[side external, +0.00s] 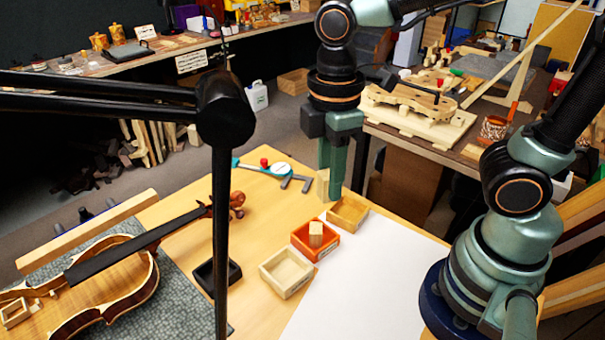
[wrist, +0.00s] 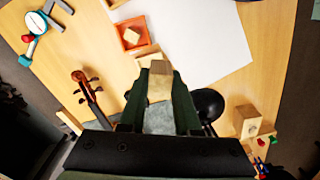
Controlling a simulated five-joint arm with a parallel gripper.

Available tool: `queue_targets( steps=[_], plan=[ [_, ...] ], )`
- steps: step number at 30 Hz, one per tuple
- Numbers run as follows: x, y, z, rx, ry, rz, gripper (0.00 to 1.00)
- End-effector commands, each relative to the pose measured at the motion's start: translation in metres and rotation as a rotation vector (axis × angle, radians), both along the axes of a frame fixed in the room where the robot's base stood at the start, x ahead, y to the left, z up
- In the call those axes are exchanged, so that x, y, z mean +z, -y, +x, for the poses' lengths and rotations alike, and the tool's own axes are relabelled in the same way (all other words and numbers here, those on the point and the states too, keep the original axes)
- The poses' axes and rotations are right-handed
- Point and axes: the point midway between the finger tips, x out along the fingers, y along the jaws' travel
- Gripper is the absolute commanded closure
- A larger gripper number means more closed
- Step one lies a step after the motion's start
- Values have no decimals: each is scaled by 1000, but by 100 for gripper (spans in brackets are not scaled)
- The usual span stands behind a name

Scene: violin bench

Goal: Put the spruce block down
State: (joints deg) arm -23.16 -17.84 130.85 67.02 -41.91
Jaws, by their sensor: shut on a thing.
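My gripper (side external: 332,188) points straight down over the wooden table and is shut on the spruce block (side external: 323,186), a pale upright block. In the wrist view the spruce block (wrist: 160,80) shows between the two fingertips of my gripper (wrist: 160,88). In the side view it appears just behind and left of a plain wooden tray (side external: 347,213). A finger hides part of it, and I cannot tell whether its bottom touches the table.
An orange tray (side external: 299,241) holds a small wooden block (side external: 316,233). A pale tray (side external: 287,287) and a black tray (side external: 205,281) stand nearby. A caliper (side external: 290,180) lies behind; a violin (side external: 120,270) is at left. White paper (side external: 360,290) lies clear in front.

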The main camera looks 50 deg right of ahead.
Motion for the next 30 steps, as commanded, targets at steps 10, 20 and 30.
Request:
queue_targets(
  steps=[10, 20, 30],
  plan=[
    [-17, 78, 68, -864, -1, -2, 100],
    [-23, 108, 86, -1191, 1, 0, 100],
    [-13, 114, 116, -1716, 1, -1, 100]
  ],
)
